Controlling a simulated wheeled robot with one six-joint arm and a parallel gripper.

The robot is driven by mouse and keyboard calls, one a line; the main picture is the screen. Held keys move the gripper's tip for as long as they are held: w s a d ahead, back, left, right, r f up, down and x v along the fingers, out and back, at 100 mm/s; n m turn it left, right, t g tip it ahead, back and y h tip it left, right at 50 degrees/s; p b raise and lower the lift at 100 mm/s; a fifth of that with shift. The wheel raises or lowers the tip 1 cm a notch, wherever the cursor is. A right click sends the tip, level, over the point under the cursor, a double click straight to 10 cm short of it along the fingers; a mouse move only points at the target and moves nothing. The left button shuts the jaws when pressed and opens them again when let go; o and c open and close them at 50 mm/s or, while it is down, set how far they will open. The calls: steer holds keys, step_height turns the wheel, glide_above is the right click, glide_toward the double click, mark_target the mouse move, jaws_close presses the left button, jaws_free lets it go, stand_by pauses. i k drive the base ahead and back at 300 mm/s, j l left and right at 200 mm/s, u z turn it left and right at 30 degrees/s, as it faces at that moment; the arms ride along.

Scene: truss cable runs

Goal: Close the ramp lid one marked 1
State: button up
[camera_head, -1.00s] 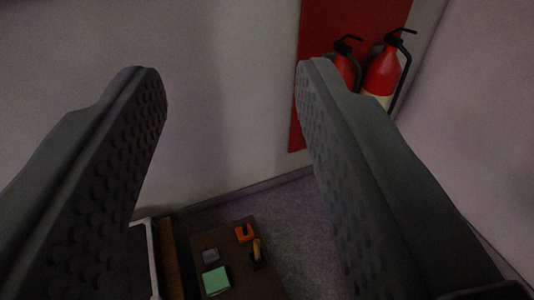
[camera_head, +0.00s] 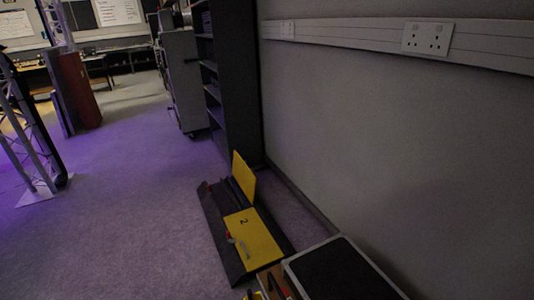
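A dark cable ramp (camera_head: 212,210) lies on the floor in the middle of the head camera view, beside the right wall. One yellow lid (camera_head: 243,178) at its far end stands up, open; no number can be read on it. A nearer yellow lid marked 2 (camera_head: 258,238) lies flat on the ramp. A small red and grey piece (camera_head: 234,240) lies at the left edge of the lid marked 2.
A black-topped case or cart (camera_head: 340,272) with a pale rim stands at the bottom right, close to the ramp's near end. Dark shelving (camera_head: 235,85) rises beyond the ramp. A truss stand (camera_head: 35,150) is at left. Open carpet (camera_head: 130,190) lies left of the ramp.

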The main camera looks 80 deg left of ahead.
mark_target(245, 178)
steer(key=u, duration=2.65)
steer(key=i+j, duration=0.5)
steer(key=i, duration=0.25)
steer(key=i+j+z, duration=0.1)
steer(key=i+j, duration=0.35)
steer(key=i, duration=0.35)
steer(key=i+j, duration=0.55)
steer(key=i, duration=0.2)
steer(key=i+j+z, duration=0.1)
steer(key=i+j, duration=0.45)
steer(key=i, duration=0.2)
